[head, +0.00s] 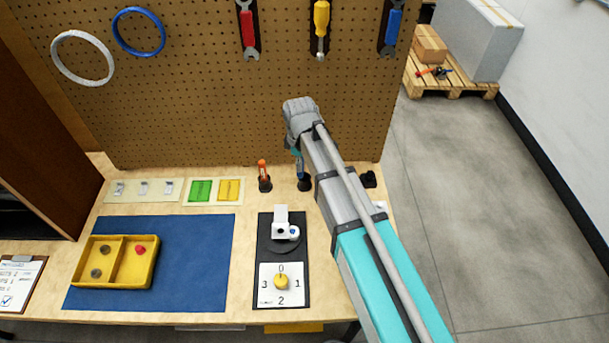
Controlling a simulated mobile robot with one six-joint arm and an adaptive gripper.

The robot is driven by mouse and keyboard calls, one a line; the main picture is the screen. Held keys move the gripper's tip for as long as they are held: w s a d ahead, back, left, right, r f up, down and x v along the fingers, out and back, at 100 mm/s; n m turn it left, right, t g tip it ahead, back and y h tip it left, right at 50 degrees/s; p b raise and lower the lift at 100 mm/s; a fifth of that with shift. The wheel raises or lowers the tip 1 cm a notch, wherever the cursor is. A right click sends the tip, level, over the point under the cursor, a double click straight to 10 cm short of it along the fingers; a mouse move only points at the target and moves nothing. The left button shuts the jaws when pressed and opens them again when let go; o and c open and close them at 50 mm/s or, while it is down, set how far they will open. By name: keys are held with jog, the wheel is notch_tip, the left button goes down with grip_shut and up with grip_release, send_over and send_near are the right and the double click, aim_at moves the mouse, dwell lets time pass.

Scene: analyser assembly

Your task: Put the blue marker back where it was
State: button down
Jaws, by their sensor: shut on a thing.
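The blue marker (300,168) stands about upright near the back of the table, below my gripper (298,153). My gripper points down and is shut on its upper part; the fingers are small and partly hidden by my arm. The marker's lower end is at a round black holder (304,185). I cannot tell whether the tip is inside the holder or just above it. An orange marker (263,170) stands upright in a similar black holder to the left.
A black plate with a white device (281,224) and a yellow dial (281,282) lies in front. A yellow tray (121,286) sits on a blue mat (200,260) at left. Green and yellow blocks lie back left. The pegboard (200,90) with hanging tools rises behind.

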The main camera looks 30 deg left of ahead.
jog(key=shift+w+f+b, duration=0.7)
jog(key=shift+w+f, duration=0.25)
jog(key=shift+f, duration=0.15)
jog(key=shift+w+d+f+b, duration=0.1)
jog(key=shift+w+f+b, duration=0.1)
jog(key=shift+f+b, duration=0.8)
jog(key=shift+w+f+b, duration=0.2)
jog(key=shift+f+b, duration=0.8)
jog(key=shift+f, duration=0.2)
jog(key=shift+c, duration=2.4)
grip_release()
jog(key=shift+r, duration=0.1)
jog(key=shift+r, duration=0.2)
notch_tip(320, 180, up, 12)
jog(key=p, duration=1.2)
